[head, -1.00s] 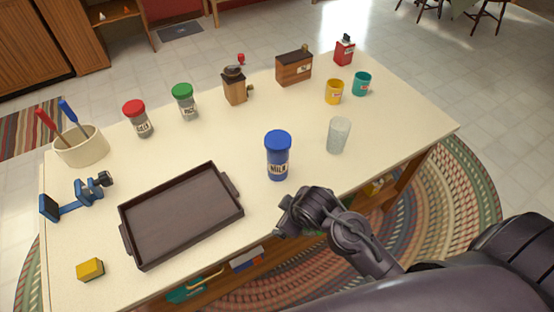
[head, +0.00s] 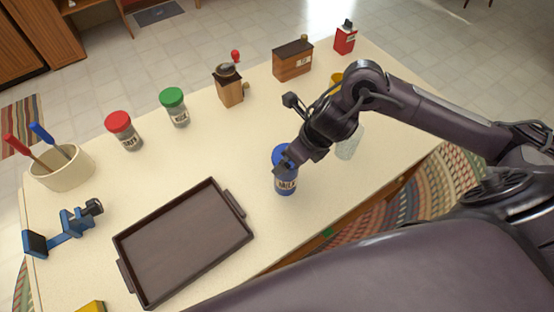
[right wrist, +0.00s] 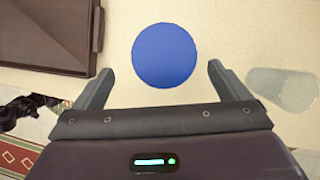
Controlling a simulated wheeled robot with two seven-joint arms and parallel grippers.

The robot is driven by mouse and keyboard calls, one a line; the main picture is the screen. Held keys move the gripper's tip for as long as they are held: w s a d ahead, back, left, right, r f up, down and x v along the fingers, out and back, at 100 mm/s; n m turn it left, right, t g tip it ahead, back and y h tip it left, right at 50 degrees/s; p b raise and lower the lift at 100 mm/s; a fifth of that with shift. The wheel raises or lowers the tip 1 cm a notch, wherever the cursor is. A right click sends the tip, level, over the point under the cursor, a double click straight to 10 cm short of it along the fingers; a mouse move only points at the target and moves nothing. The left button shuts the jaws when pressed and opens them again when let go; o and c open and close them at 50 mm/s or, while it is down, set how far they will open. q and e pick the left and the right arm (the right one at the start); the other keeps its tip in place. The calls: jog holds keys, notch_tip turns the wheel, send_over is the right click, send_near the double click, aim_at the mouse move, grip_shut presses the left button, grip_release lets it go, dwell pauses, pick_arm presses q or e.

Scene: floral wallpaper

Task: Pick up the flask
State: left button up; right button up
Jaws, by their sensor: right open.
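The flask, a blue-lidded jar with a "MILK" label (head: 286,186), stands upright on the table, right of the dark tray. My right gripper (head: 284,166) is over it, and its fingers hide part of the lid. In the right wrist view the round blue lid (right wrist: 163,55) shows from above, between and a little beyond the open fingertips (right wrist: 160,68). Neither finger visibly touches the lid. My left gripper is not in view.
A clear glass (head: 350,143) stands close right of the flask, partly behind my arm. A dark tray (head: 120,246) lies to the left. A yellow cup (head: 336,79) is partly hidden. Red-lidded (head: 119,122) and green-lidded (head: 172,97) jars stand further back.

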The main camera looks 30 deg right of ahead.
aim_at(286, 174)
jog(key=shift+w+d+f, duration=0.1)
jog(key=shift+w+d, duration=0.1)
jog(key=shift+f, duration=0.25)
jog(key=p+x, duration=0.1)
jog(key=x, duration=0.2)
jog(key=shift+w+a+f, duration=0.2)
jog(key=shift+w+f, duration=0.05)
jog(key=shift+x, duration=1.15)
jog(key=shift+w+f, duration=0.15)
jog(key=shift+f, duration=0.05)
jog(key=c, duration=1.1)
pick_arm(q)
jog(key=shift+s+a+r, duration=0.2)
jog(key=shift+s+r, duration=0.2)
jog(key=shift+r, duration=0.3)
pick_arm(e)
jog(key=shift+r, duration=0.1)
jog(key=c, duration=0.7)
